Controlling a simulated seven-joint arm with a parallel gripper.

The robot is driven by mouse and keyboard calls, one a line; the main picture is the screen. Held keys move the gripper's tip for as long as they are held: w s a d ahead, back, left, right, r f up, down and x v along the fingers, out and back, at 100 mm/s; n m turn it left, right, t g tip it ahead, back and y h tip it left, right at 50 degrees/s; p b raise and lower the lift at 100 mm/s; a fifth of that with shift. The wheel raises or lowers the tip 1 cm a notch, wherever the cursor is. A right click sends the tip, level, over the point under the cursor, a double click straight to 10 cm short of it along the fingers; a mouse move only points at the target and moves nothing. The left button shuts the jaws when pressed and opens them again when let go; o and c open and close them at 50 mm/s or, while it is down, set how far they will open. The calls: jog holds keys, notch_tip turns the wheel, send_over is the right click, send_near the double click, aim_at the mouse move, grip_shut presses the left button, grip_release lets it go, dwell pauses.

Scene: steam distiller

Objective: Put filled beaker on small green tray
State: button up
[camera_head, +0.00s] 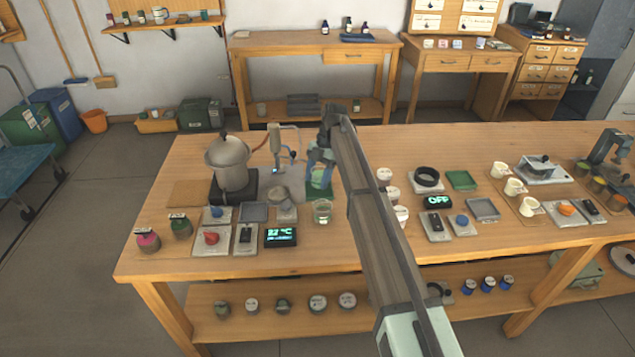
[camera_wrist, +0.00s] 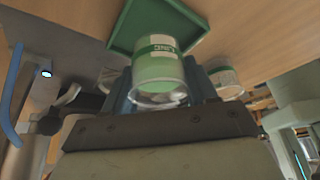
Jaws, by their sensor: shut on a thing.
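My gripper (camera_head: 320,156) is shut on a beaker with pale green contents and a green and white label. In the wrist view, the beaker (camera_wrist: 163,68) sits between the two blue fingers of my gripper (camera_wrist: 162,82). The small green tray (camera_head: 311,194) lies on the bench under my gripper in the head view. The tray's rim also shows in the wrist view (camera_wrist: 117,28), with the beaker overlapping it. I cannot tell whether the beaker touches the tray. The arm and fingers partly hide the beaker in the head view.
A clear glass beaker (camera_head: 322,212) stands just in front of the tray. A metal boiler (camera_head: 228,163) with tubing and a stand (camera_head: 275,145) are to the left. Several pale jars (camera_head: 384,174) stand close on the right. Another green tray (camera_head: 460,180) lies further right.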

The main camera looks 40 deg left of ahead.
jog(key=shift+f, duration=1.1)
jog(key=shift+f, duration=0.1)
jog(key=o, duration=0.8)
jog(key=shift+o, duration=0.2)
jog(key=v, duration=1.2)
